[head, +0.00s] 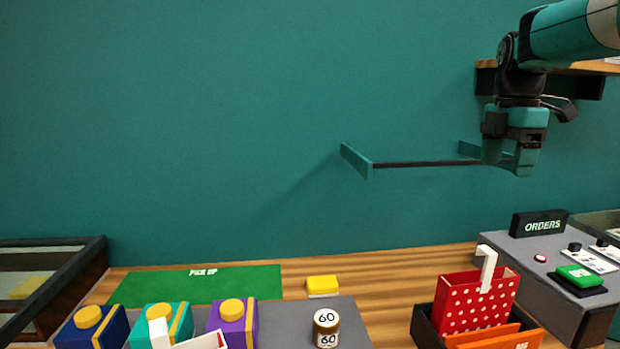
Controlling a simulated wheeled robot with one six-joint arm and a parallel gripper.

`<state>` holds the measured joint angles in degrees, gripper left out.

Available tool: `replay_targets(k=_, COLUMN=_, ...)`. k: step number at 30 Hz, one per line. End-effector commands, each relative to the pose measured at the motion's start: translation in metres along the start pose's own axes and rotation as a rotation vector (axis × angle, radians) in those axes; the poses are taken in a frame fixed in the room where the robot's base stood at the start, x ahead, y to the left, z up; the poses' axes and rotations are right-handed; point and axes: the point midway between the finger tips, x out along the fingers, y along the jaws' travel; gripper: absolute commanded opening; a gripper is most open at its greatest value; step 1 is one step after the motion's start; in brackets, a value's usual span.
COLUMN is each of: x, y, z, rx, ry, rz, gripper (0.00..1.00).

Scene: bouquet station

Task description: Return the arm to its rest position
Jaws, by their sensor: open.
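My gripper (508,170) hangs at the upper right of the head view, fingers pointing down. It is open, with nothing seen between its fingers. It is high above the counter, in front of the right end of a dark wall rail (420,163). I cannot tell from this view how far it is from the rail. My arm comes in from the top right corner.
Below are a red dotted bag (478,303) and an ORDERS sign (539,223) on a grey stand. A wooden shelf (590,68) is behind the arm. Boxes (235,322), a jar (326,330) and a green mat (200,284) lie left. The wall's middle is clear.

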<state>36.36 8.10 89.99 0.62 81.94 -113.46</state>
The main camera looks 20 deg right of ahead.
Motion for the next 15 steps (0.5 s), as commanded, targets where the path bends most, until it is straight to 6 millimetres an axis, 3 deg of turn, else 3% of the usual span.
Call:
replay_targets(k=4, x=0.003, y=0.001, z=-0.009, rx=0.006, ry=0.001, rz=0.002, gripper=0.68)
replay_targets(k=7, x=0.012, y=0.001, z=-0.042, rx=0.04, ry=0.004, rz=0.015, gripper=0.68)
replay_targets(k=11, x=0.037, y=-0.012, z=-0.12, rx=0.136, ry=0.036, rz=0.039, gripper=0.68)
replay_targets(k=15, x=0.069, y=-0.054, z=-0.21, rx=0.281, ry=0.119, rz=0.043, gripper=0.68)
